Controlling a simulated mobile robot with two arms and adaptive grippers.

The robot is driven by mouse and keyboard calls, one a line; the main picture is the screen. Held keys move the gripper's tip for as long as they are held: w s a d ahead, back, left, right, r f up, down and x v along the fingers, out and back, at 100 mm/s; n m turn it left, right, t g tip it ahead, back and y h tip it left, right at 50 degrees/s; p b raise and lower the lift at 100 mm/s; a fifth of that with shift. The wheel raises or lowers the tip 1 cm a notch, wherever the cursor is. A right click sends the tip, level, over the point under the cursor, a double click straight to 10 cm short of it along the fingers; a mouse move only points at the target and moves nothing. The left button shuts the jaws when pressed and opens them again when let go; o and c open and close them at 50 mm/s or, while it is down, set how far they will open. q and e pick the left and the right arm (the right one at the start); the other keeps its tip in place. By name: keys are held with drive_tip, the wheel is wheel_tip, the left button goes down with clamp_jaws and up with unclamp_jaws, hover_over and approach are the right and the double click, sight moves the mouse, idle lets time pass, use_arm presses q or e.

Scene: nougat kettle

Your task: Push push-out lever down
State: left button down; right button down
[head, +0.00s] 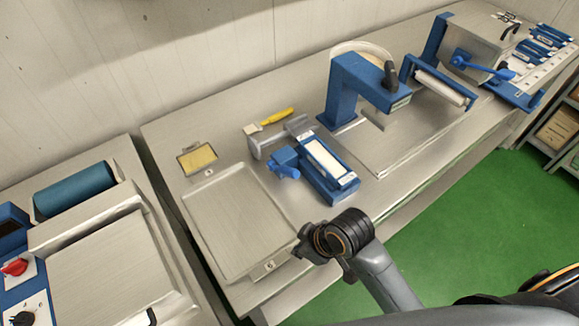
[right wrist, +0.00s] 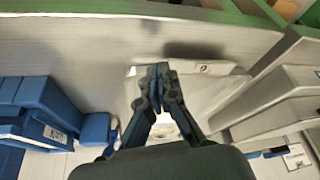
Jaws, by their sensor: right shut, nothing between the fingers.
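A blue fixture (head: 325,165) with a long white insert lies in the middle of the steel table. A blue lever-like part (head: 284,161) sticks out at its left end; I cannot tell for sure that this is the push-out lever. My right gripper (head: 306,243) is above the table's front edge, by the front corner of the shallow tray, apart from the fixture. In the right wrist view its fingers (right wrist: 158,72) are together and empty. Blue parts with a label (right wrist: 45,128) show at the left there. My left gripper is not in view.
The shallow metal tray (head: 232,205) lies left of the fixture. A grey T-shaped tool (head: 283,136) and a yellow-handled brush (head: 275,118) lie behind. A blue press (head: 350,90), a roller (head: 440,87) and a blue-handled machine (head: 475,50) stand at the right.

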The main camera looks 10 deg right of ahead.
drive_tip(key=w+a+r+n, duration=0.1)
drive_tip(key=a+n, duration=0.1)
drive_tip(key=w+a+r+n+g, duration=0.1)
drive_tip(key=w+a+n, duration=0.1)
drive_tip(key=a+n, duration=0.1)
drive_tip(key=w+a+r+n+y, duration=0.1)
drive_tip(key=w+a+n, duration=0.1)
drive_tip(key=n, duration=0.1)
drive_tip(key=shift+a, duration=0.15)
drive_tip(key=w+a+r+n+g, duration=0.2)
drive_tip(key=w+r+n, duration=0.15)
drive_tip(key=n, duration=0.35)
drive_tip(key=n+g+h+p, duration=0.1)
drive_tip(key=n+h, duration=0.3)
drive_tip(key=n, duration=0.6)
approach(289, 171)
drive_tip(key=w+f, duration=0.1)
drive_tip(key=w, duration=0.1)
drive_tip(key=shift+f, duration=0.25)
drive_tip(key=shift+f, duration=0.1)
drive_tip(key=f+b, duration=0.7)
drive_tip(key=shift+s, duration=0.3)
drive_tip(key=shift+r, duration=0.1)
